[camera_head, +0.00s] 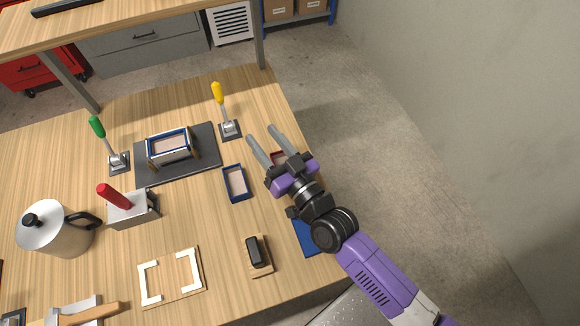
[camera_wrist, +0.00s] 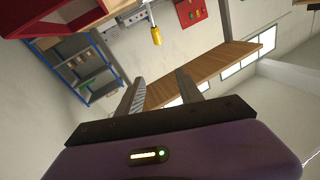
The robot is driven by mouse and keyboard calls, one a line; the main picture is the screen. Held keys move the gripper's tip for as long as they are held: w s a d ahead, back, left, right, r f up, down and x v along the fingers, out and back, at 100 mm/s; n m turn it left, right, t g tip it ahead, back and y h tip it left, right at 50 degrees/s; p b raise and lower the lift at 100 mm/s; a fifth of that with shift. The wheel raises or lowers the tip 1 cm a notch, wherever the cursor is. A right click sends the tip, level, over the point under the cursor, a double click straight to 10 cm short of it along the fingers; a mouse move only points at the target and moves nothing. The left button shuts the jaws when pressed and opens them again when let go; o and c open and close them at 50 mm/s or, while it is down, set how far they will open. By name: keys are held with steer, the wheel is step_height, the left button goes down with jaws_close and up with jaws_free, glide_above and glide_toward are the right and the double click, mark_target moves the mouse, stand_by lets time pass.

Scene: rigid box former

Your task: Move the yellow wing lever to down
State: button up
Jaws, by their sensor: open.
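The yellow wing lever (camera_head: 217,93) stands up from a metal bracket on a dark base plate at the back right of the table, its handle leaning slightly left in the head view. In the wrist view its yellow handle (camera_wrist: 156,36) shows beyond the fingertips, near the top. My gripper (camera_head: 260,131) is open and empty, in front and to the right of the lever in the head view. Its two fingers also show in the wrist view (camera_wrist: 160,77), apart from each other. Nothing shows between them, and they look clear of the lever.
The box former (camera_head: 203,158) with a blue-rimmed box stands left of the lever. A green lever (camera_head: 97,126) and a red-handled block (camera_head: 115,197) are further left. A blue tray (camera_head: 235,183) lies near my gripper. A kettle (camera_head: 54,235) stands at left.

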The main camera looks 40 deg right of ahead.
steer(key=s+b, duration=0.1)
steer(key=s, duration=0.8)
steer(key=shift+n, duration=0.3)
